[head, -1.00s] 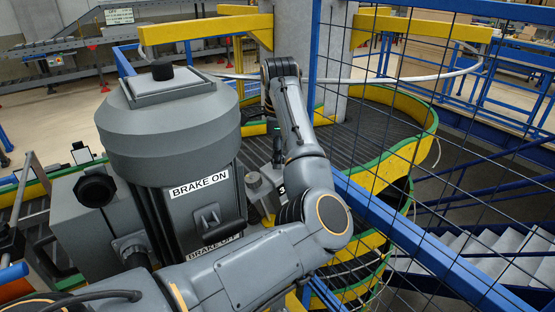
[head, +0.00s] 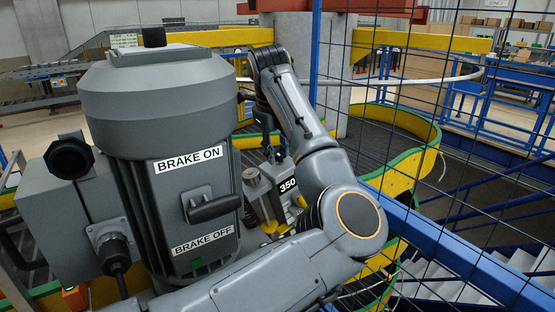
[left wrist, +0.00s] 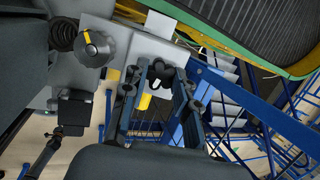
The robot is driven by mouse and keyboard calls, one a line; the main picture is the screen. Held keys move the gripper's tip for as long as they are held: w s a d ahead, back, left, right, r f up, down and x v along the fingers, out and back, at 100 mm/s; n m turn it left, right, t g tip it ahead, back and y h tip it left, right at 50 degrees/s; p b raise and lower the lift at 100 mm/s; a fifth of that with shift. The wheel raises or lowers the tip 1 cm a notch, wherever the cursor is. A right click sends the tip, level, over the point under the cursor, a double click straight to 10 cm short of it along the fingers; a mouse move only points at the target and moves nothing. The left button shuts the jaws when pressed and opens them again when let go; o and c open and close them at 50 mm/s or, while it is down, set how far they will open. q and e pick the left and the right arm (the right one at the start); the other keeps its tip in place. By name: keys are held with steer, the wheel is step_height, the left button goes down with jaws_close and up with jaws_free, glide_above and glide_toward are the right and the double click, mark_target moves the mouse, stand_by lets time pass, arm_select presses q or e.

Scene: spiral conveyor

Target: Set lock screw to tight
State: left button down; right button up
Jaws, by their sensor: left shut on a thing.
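My left gripper (head: 271,152) hangs from its wrist beyond the grey motor, by a grey box marked "350" (head: 289,186). In the left wrist view its two dark fingers (left wrist: 160,85) point up the picture, their tips close in on a small dark part in front of a pale grey plate (left wrist: 155,45). This part is probably the lock screw, but it is mostly hidden and its setting cannot be read. A round grey knob with a yellow mark (left wrist: 95,46) is left of the fingers, apart from them. My right gripper is not in view.
The big motor (head: 160,95) with "BRAKE ON" and "BRAKE OFF" labels and a lever (head: 212,206) stands close at the left. A blue-framed mesh fence (head: 440,245) rises right of my arm. The spiral conveyor's yellow side wall (head: 415,122) curves behind.

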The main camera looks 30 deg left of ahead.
arm_select(q)
steer(key=shift+f+m+b, duration=0.1)
steer(key=shift+m+b, duration=0.5)
steer(key=shift+m, duration=0.2)
steer(key=c, duration=1)
jaws_free()
steer(key=v, duration=1.2)
steer(key=shift+s, duration=0.15)
